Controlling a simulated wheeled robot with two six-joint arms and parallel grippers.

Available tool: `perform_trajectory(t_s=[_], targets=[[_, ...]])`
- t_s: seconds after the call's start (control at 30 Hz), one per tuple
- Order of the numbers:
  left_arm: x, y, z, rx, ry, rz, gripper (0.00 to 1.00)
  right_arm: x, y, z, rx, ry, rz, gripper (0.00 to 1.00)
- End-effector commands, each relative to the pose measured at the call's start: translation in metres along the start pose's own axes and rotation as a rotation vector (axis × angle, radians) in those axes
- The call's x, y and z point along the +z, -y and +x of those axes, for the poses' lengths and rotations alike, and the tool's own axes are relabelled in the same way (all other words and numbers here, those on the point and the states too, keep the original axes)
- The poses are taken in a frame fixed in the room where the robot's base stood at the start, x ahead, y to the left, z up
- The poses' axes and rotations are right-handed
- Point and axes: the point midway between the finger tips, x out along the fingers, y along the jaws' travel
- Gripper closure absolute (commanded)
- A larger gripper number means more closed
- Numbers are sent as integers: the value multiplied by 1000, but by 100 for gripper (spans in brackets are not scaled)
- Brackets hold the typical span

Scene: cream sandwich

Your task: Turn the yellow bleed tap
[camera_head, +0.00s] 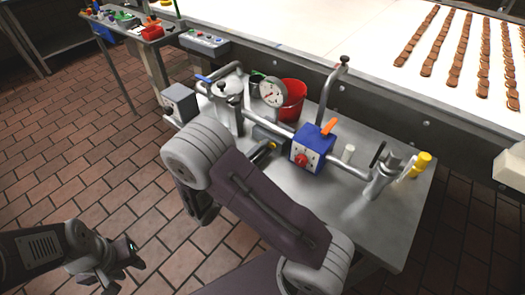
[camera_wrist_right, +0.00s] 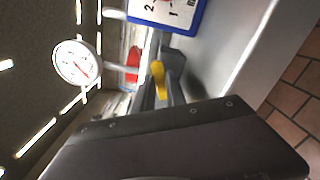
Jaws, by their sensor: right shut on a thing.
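The yellow bleed tap (camera_head: 271,146) is a small lever low on the pump fittings, partly hidden behind my right arm. In the right wrist view its yellow handle (camera_wrist_right: 158,71) stands just past a large dark part of my gripper. My right gripper (camera_wrist_right: 167,88) is shut at the tap; my arm and the gripper body hide most of the contact. My left gripper (camera_head: 125,262) is low at the left over the brick floor, well away from the tap. Its jaw gap is not clear.
A steel table (camera_head: 350,222) carries pipes, a blue box (camera_head: 312,147) with an orange lever, a round gauge (camera_head: 272,92) and a red bucket (camera_head: 293,98). A yellow-capped fitting (camera_head: 421,164) is at the right. A conveyor (camera_head: 330,30) with biscuits runs behind. Brick floor at left is clear.

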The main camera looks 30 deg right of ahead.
Motion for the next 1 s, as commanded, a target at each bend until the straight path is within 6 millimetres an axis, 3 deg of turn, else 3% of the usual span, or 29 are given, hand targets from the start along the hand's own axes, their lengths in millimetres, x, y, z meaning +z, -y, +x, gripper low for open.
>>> perform_trajectory(t_s=[0.03, 0.1, 0.4, 0.43, 0.47, 0.73, 1.0], targets=[[2, 0, 15, 0, 1, 0, 62, -4, 8, 0, 3, 0, 57, 100], [2, 0, 20, 0, 1, 0, 62, -3, 8, 0, 2, 0, 116, 100], [2, 0, 18, 0, 1, 0, 62, -1, 4, 0, 1, -1, 148, 100], [2, 0, 18, 0, 1, 0, 62, -1, 4, 0, 1, -1, 147, 81], [2, 0, 18, 0, 1, 0, 62, -1, 4, 0, 1, 0, 147, 75], [2, 0, 17, 0, 1, 0, 62, -1, 4, -3, 3, -2, 147, 75], [1, 0, 12, 0, 1, 0, 62, -2, 3, -57, 5, -7, 147, 75]])
